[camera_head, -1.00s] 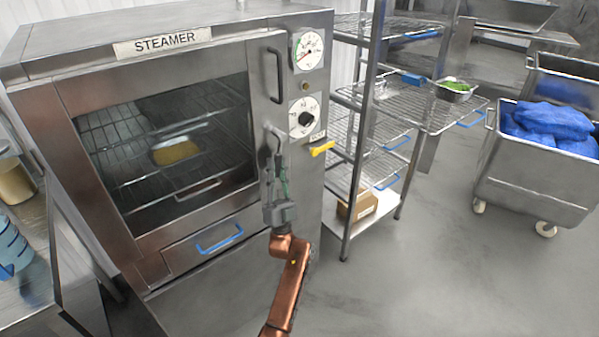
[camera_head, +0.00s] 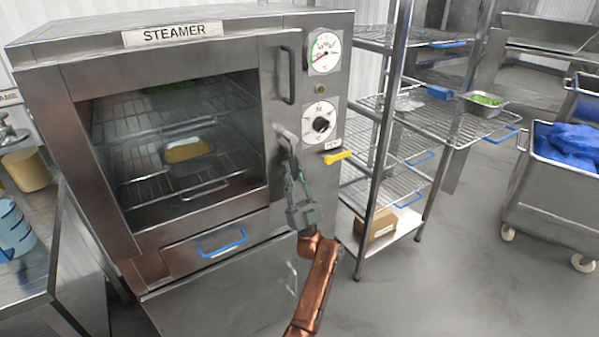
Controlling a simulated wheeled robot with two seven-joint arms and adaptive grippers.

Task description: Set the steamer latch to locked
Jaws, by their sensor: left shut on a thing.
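The steamer (camera_head: 190,35) stands at the left with its glass door shut. A metal latch lever (camera_head: 283,138) sits at the door's right edge, below the vertical door handle (camera_head: 286,75) and left of the lower dial (camera_head: 320,122). My left gripper (camera_head: 290,165) comes up from below and is shut on the latch lever. Its fingers hide the lever's lower part, and I cannot tell from this angle whether it is locked. My right gripper is not in view.
A yellow lever (camera_head: 338,157) sticks out just right of my left gripper. A wire rack (camera_head: 385,185) stands close to the steamer's right side. A metal cart (camera_head: 545,190) with blue bags is farther right. The floor between is clear.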

